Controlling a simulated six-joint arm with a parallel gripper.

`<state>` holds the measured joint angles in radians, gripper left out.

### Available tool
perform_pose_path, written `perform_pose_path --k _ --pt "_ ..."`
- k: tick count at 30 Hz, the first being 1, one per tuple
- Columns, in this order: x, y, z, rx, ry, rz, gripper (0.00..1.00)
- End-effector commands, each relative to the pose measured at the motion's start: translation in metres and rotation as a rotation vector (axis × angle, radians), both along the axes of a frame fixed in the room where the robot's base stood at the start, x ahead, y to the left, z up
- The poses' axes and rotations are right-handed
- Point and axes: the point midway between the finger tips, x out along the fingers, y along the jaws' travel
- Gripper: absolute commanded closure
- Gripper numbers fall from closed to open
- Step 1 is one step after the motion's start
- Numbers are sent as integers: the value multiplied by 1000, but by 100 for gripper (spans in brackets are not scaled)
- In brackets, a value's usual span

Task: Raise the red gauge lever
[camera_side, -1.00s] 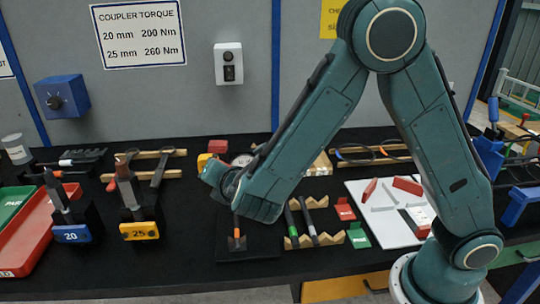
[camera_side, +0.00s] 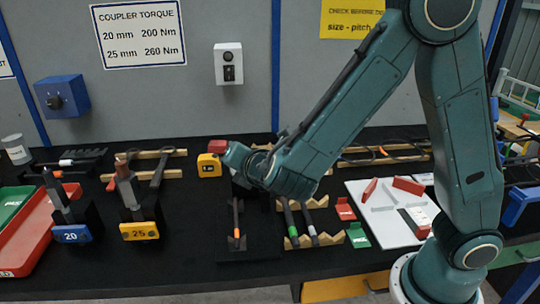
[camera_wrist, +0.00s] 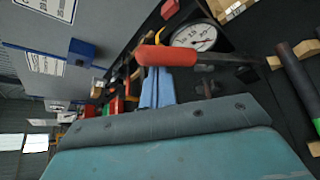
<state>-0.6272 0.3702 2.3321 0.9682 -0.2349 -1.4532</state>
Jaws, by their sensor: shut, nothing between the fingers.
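The red gauge lever (camera_wrist: 166,55) shows in the wrist view as a red grip on a dark bar running right, below the white round gauge dial (camera_wrist: 195,37). In the side view its red end (camera_side: 218,145) shows beside my fingertips, above the yellow tape measure. My gripper (camera_side: 234,156) is shut and empty at the lever. In the wrist view my pale blue fingers (camera_wrist: 157,86) reach up to the red grip, which covers their tips. I cannot tell whether they touch it. The dial is hidden behind my gripper in the side view.
The yellow tape measure (camera_side: 209,165) sits just left of my gripper. An orange-handled tool (camera_side: 236,220) and a wooden rack (camera_side: 300,241) with bars lie in front. Blue "20" (camera_side: 72,234) and yellow "25" (camera_side: 139,231) stands are left. A white board (camera_side: 390,215) lies right.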

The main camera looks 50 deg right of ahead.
Motion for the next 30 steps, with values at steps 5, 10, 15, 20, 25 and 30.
perform_pose_path --k 5,10,15,20,25,30 --pt "0 0 0 0 0 0 100" --pt "-3 2 1 1 0 1 100" --pt "-12 5 3 0 0 2 100" --pt "-28 10 8 1 0 4 100" --pt "-47 16 13 0 0 5 100" --pt "-65 22 17 0 0 5 100"
